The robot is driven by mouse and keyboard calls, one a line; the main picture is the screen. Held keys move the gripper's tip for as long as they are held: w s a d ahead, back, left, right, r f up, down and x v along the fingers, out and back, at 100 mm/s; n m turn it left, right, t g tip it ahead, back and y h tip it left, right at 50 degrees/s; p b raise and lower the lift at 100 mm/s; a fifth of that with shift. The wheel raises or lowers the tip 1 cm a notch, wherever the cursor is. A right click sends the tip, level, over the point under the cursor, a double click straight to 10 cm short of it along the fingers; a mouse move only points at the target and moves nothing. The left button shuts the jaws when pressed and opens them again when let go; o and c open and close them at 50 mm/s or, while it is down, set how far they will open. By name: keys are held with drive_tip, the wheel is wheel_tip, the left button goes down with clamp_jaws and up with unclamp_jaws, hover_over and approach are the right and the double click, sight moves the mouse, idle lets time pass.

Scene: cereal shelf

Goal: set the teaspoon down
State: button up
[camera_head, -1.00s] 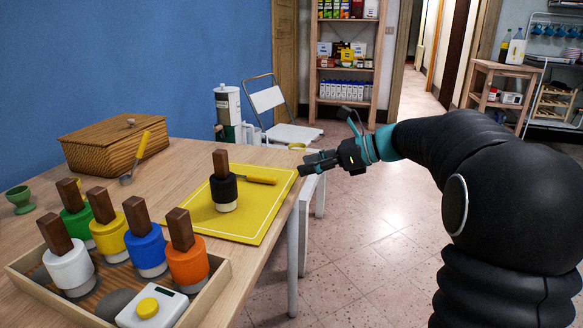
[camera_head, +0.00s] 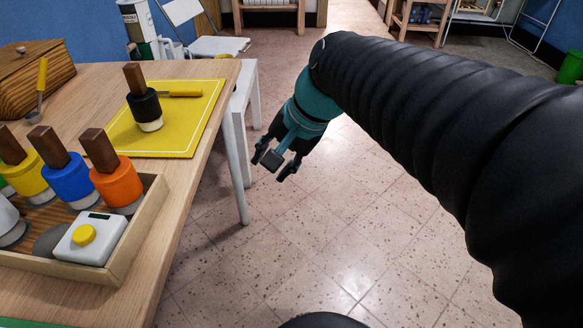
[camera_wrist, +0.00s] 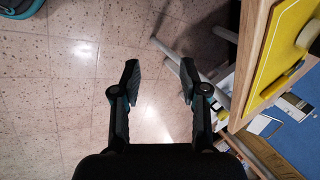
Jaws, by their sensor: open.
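My gripper (camera_head: 275,166) is open and empty, pointing down over the tiled floor to the right of the table. The wrist view shows its two fingers (camera_wrist: 159,85) apart with only floor between them. A yellow-handled utensil (camera_head: 180,93) lies on the yellow mat (camera_head: 180,135), partly hidden behind a black-collared stamp-like object; its head cannot be made out. Another yellow-handled utensil (camera_head: 42,78), spoon-like with a metal end, leans by the wooden box. I cannot tell which is the teaspoon. Neither touches my gripper.
The wooden table (camera_head: 185,190) has its edge and white leg left of my gripper. The black-collared object (camera_head: 145,105) stands on the mat. A tray (camera_head: 125,245) holds several coloured ones and a white timer-like device (camera_head: 90,238). A white chair (camera_head: 215,45) stands behind. Floor on the right is clear.

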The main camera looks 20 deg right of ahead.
drive_tip(key=s+d+f+n+t+h, duration=0.1)
drive_tip(key=s+d+f+n+h, duration=0.3)
drive_tip(key=s+n, duration=0.4)
drive_tip(key=shift+s+d+f+t, duration=0.15)
drive_tip(key=shift+s+f+t, duration=0.2)
drive_tip(key=shift+s+t, duration=0.1)
